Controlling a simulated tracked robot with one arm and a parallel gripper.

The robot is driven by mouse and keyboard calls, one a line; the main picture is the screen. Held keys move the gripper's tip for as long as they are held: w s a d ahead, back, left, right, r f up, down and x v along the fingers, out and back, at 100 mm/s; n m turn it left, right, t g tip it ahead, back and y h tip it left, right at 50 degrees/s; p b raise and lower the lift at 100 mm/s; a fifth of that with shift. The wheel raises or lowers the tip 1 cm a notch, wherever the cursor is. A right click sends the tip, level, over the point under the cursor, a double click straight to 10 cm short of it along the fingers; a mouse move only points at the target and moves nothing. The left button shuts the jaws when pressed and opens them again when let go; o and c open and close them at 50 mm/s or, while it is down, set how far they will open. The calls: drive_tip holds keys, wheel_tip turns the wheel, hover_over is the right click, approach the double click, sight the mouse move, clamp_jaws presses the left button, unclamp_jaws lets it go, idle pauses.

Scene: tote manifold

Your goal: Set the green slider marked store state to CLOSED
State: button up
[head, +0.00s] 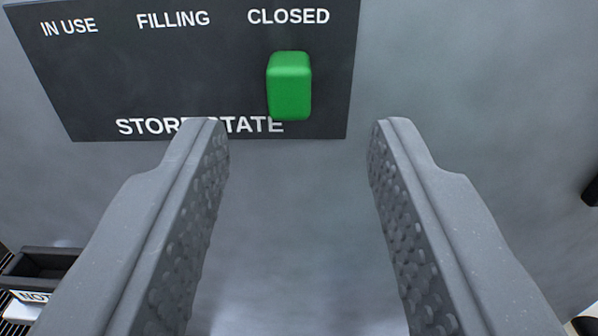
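The green slider (289,86) is a rounded upright block on a dark panel (190,80) with white lettering. The panel reads IN USE, FILLING and CLOSED along the top and STORE STATE below. The slider sits beneath the word CLOSED (288,16), at the right part of the panel. My gripper (298,125) is open, with its two grey fingers wide apart and nothing between them. The fingertips appear just below the slider in the picture, one to each side, and apart from it. The left finger covers part of the STORE STATE label.
The panel is on a plain grey wall (480,70). A dark open tray or holder (40,263) and a white label with partly visible text (30,297) show at the lower left. Dark parts show at the right edge (591,192). The wall around the panel's right side is clear.

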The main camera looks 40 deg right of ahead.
drive_tip(key=b+v, duration=0.1)
drive_tip(key=v, duration=0.8)
drive_tip(key=w+a+r+n+t+y+b, duration=0.1)
drive_tip(key=w+a+r+t+y+b, duration=0.1)
drive_tip(key=r+y, duration=0.35)
drive_tip(key=w+a+r+n+t+y+b, duration=0.1)
drive_tip(key=w+a+r+t+y+b, duration=0.15)
drive_tip(key=r, duration=0.55)
drive_tip(key=w+a+r+n+t+y+b, duration=0.1)
drive_tip(key=w+a+r+y+b, duration=0.2)
drive_tip(key=r, duration=0.3)
drive_tip(key=s+a+r+n+y+b, duration=0.25)
drive_tip(key=s+r+n, duration=0.25)
drive_tip(key=s+r, duration=0.25)
drive_tip(key=s+d+r+g+h+b, duration=0.1)
drive_tip(key=s+d+r+g+b, duration=0.2)
drive_tip(key=s, duration=0.8)
drive_tip(key=shift+n, duration=0.3)
drive_tip(key=shift+s+f, duration=0.1)
